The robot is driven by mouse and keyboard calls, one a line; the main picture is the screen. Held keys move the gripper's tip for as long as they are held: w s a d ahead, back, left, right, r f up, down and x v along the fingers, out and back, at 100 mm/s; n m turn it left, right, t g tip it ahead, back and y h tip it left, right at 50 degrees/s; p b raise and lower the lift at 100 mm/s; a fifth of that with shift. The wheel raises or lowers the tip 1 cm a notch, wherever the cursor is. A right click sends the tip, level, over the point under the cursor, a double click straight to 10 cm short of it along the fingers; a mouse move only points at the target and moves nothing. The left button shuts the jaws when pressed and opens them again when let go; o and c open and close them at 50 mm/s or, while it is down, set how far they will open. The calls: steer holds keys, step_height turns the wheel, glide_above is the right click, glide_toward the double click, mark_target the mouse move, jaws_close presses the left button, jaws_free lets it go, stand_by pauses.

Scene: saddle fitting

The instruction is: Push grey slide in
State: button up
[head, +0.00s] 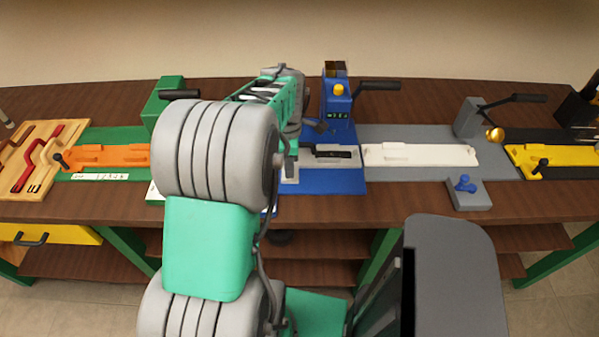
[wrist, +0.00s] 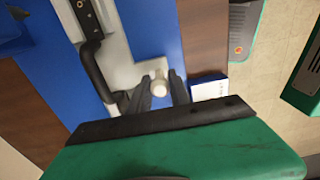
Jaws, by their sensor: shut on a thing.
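The blue station (head: 338,183) stands near the middle of the bench. Its grey slide (wrist: 118,62) lies on the blue base in the wrist view, with a pale round knob (wrist: 159,84) at its end. My gripper (wrist: 160,92) has its black fingers on either side of this knob and is shut on it. A black curved handle (wrist: 93,68) runs beside the slide. In the head view my arm covers much of the station's left side, and the grip itself is hard to see. A grey plate with a black strip (head: 331,153) shows there on the blue base.
An orange plate (head: 110,156) on a green base lies left, a white plate (head: 420,155) on a grey base right, and a yellow plate (head: 560,160) far right. A black lever (head: 378,85) sticks out of the blue block. The bench's front strip (head: 400,207) is clear.

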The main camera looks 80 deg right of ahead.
steer(key=shift+w+d, duration=0.25)
steer(key=shift+d, duration=0.75)
steer(key=shift+w+d, duration=0.2)
steer(key=shift+d, duration=0.85)
steer(key=shift+w+d, duration=0.25)
steer(key=shift+d, duration=0.75)
steer(key=shift+w+d+r, duration=0.1)
steer(key=shift+d, duration=0.4)
steer(key=shift+o, duration=0.3)
steer(key=shift+d, duration=0.1)
steer(key=shift+o, duration=0.2)
steer(key=o, duration=0.8)
steer(key=shift+d, duration=0.1)
steer(key=shift+r+p, duration=2.1)
steer(key=shift+r, duration=0.8)
